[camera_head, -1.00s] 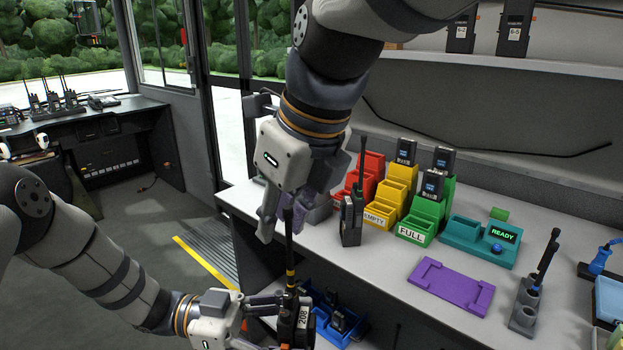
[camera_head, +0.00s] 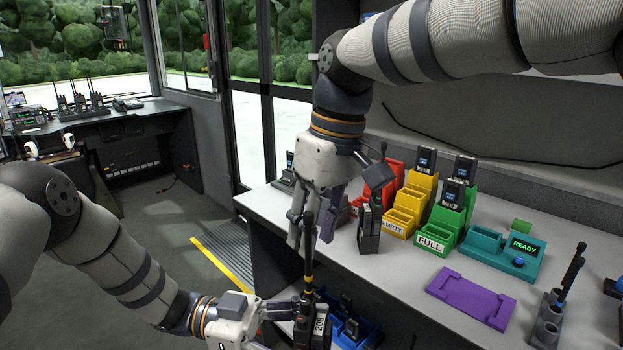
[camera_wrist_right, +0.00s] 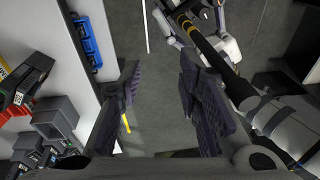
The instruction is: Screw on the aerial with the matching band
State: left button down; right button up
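My left gripper (camera_head: 290,308) is shut on a dark handheld radio labelled 208 (camera_head: 318,330) at the bottom of the head view. A long black aerial (camera_head: 308,258) with a yellow band stands upright at the radio's top; whether it is fully seated I cannot tell. My right gripper (camera_head: 308,238) is open, pointing down by the aerial's upper end. In the right wrist view, its fingers (camera_wrist_right: 160,100) are apart with nothing between them, and a black rod with yellow marks (camera_wrist_right: 205,42) passes beyond the right finger.
On the table stand another radio (camera_head: 369,228), red, yellow and green battery holders (camera_head: 437,240), a teal READY unit (camera_head: 487,247), a purple tray (camera_head: 470,297) and a grey stand with black aerials (camera_head: 548,318). A blue bin (camera_head: 366,328) sits below the table edge.

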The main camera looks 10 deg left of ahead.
jog(key=s+r+n, duration=0.1)
jog(key=r+n, duration=0.3)
jog(key=n, duration=0.4)
jog(key=s+r+n+h, duration=0.1)
jog(key=r+n, duration=0.3)
jog(key=n, duration=0.5)
jog(key=s+r+n, duration=0.2)
jog(key=r+n, duration=0.2)
jog(key=n, duration=0.4)
jog(key=shift+s+a+r+n+h, duration=0.3)
jog(key=shift+r+n+h, duration=0.1)
jog(key=shift+f, duration=0.1)
notch_tip(320, 180, down, 12)
jog(key=shift+r, duration=0.1)
